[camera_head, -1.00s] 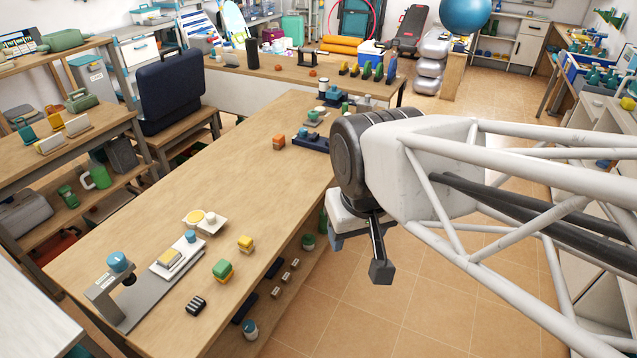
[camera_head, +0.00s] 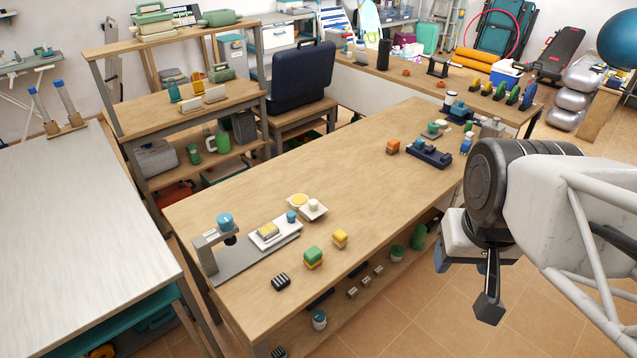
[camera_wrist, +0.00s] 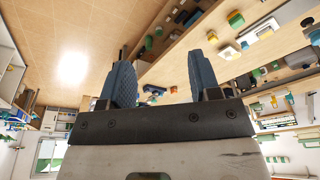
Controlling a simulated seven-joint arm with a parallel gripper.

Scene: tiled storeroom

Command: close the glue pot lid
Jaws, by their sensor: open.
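A small pale item with a yellow round part (camera_head: 298,200) and a white knobbed part (camera_head: 313,207) beside it sits on the wooden bench (camera_head: 380,180). It may be the glue pot with its lid open, but it is too small to tell. My gripper (camera_head: 468,280) hangs over the floor past the bench's right edge, well away from this item and holding nothing. In the wrist view its two blue fingers (camera_wrist: 162,72) stand apart with nothing between them.
A grey stand with a blue knob (camera_head: 224,220), a green-and-yellow block (camera_head: 313,257), a yellow block (camera_head: 340,238) and a black ribbed block (camera_head: 281,282) lie around it. A dark blue tray (camera_head: 429,156) stands farther back. The bench's middle is largely clear.

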